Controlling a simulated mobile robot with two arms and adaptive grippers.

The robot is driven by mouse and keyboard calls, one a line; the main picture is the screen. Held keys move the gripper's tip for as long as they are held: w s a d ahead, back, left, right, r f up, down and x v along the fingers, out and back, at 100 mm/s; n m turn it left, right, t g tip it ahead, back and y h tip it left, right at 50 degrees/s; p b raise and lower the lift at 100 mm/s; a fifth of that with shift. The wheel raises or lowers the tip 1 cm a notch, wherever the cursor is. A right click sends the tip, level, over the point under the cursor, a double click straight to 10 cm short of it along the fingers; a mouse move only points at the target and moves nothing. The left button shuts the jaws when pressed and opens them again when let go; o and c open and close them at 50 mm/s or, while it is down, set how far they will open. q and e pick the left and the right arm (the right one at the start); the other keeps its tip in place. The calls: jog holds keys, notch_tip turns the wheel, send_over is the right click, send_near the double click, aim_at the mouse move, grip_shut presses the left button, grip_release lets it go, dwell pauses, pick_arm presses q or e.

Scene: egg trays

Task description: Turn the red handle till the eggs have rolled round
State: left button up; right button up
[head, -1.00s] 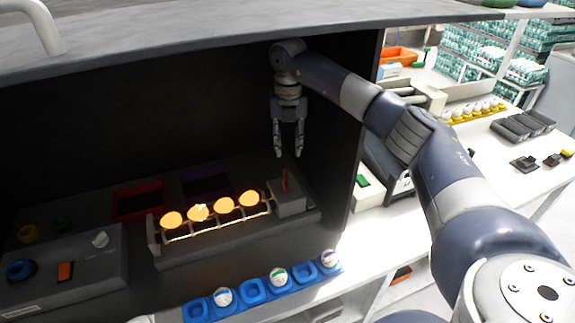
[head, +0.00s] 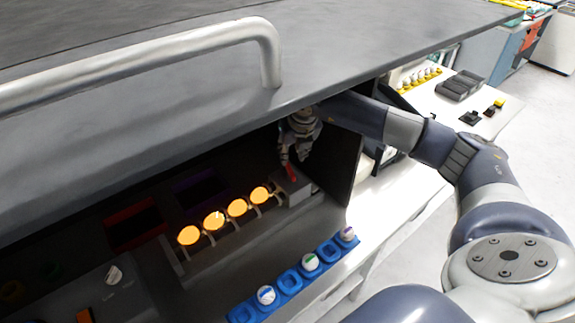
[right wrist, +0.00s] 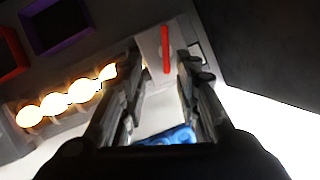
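The red handle (head: 291,172) stands on a grey block (head: 297,190) at the right end of the candling rack. In the right wrist view the red handle (right wrist: 165,48) shows upright between my fingers, with a gap on both sides. My right gripper (head: 287,160) is open, pointing down just above the handle; it also shows in the right wrist view (right wrist: 160,65). Several glowing orange eggs (head: 237,207) lie in a row on the rack and also show in the right wrist view (right wrist: 54,104). My left gripper is out of view.
A dark hood with a metal bar (head: 150,62) overhangs the box, and its side wall (head: 338,172) stands right of my gripper. A blue egg tray (head: 290,281) lies in front. Red (head: 133,224) and purple (head: 203,190) bins are behind the rack.

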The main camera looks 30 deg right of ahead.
aim_at(290, 168)
jog(key=f, duration=0.1)
jog(key=d+f+p, duration=0.1)
jog(key=shift+w+d+f, duration=0.25)
jog(key=shift+d+f, duration=0.15)
jog(key=p+x, duration=0.1)
jog(key=x, duration=0.2)
jog(key=shift+w+f, duration=0.1)
jog(key=shift+f, duration=0.05)
jog(key=x, duration=0.1)
jog(key=p+x, duration=0.1)
jog(key=x, duration=0.1)
jog(key=shift+w+a+f, duration=0.2)
jog(key=shift+a+f, duration=0.1)
jog(key=shift+d+f, duration=0.1)
jog(key=shift+f, duration=0.05)
jog(key=shift+c, duration=0.6)
jog(key=c, duration=0.4)
grip_shut()
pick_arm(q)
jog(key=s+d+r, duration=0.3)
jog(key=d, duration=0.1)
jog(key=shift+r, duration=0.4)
